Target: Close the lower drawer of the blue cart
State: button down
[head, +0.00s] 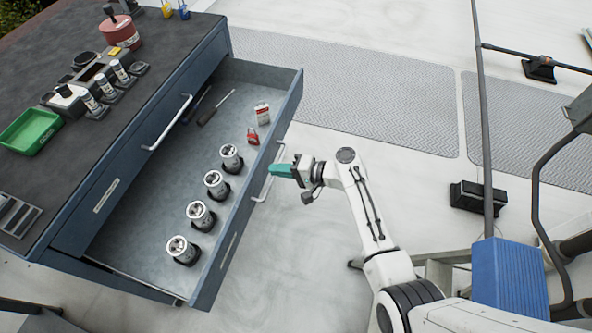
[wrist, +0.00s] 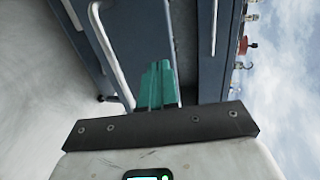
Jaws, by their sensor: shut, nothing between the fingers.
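The blue cart (head: 62,240) stands at the left in the head view with a dark top. Its lower drawer (head: 290,105) is pulled far out. Several silver cylinders, a red padlock, a small box and a screwdriver lie in the drawer. The drawer's white handle (head: 265,178) is on its front face, and also shows in the wrist view (wrist: 104,45). My gripper (head: 276,170), with teal fingers, is shut and empty beside the handle, outside the drawer front. The fingers (wrist: 158,85) point toward the front in the wrist view. I cannot tell whether they touch it.
The upper drawer, with its own handle (head: 168,124), looks shut. A green tray (head: 30,130) and a red container (head: 115,30) stand on the cart top. A blue box (head: 510,278) and dark railings stand at the right.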

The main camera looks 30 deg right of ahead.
aim_at(258, 166)
jog(key=shift+w+a, duration=1.05)
jog(key=shift+w, duration=0.05)
jog(key=shift+w+a, duration=0.3)
jog(key=shift+a, duration=0.05)
jog(key=w+a+b, duration=1.9)
jog(key=b, duration=0.1)
jog(key=shift+s+d, duration=0.1)
